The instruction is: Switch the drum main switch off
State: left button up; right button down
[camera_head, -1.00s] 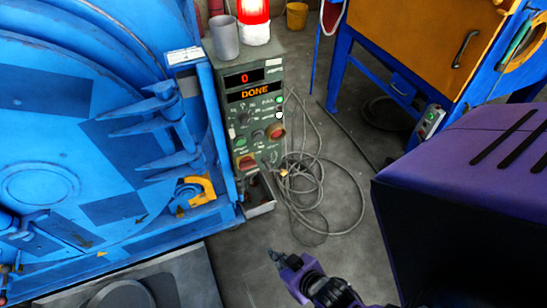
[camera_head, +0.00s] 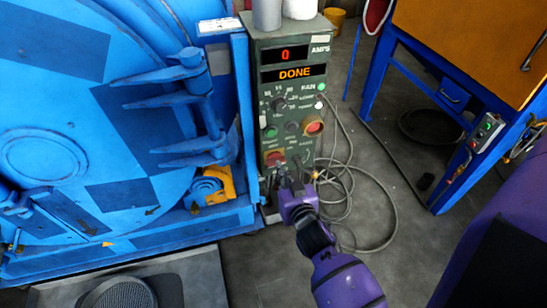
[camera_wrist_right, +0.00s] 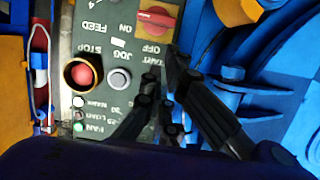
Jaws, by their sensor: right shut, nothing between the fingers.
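The drum's control panel (camera_head: 291,95) is a green box beside the blue drum, with displays reading "0" and "DONE". The main switch (camera_head: 274,157) is a red handle at the panel's lower left. In the right wrist view the panel appears upside down, with the red switch (camera_wrist_right: 157,20) at the top and ON and OFF lettering beside it. My right gripper (camera_head: 289,172) is shut and empty, its tips in front of the panel's lower part, close beside the switch. In the wrist view the fingers (camera_wrist_right: 168,68) point toward it; I cannot tell whether they touch. My left gripper is out of view.
The blue drum (camera_head: 50,150) with its hinge arms stands left of the panel. Red stop button (camera_head: 313,127) and other knobs sit above the switch. Loose cables (camera_head: 345,200) lie on the floor to the right. A blue-framed orange machine (camera_head: 460,50) stands farther right.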

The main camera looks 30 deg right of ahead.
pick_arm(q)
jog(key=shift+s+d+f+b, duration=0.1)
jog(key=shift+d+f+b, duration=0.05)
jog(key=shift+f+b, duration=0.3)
pick_arm(e)
jog(key=x, duration=1)
jog(key=shift+f, duration=0.1)
jog(key=shift+a+n, duration=0.2)
jog(key=shift+n, duration=0.1)
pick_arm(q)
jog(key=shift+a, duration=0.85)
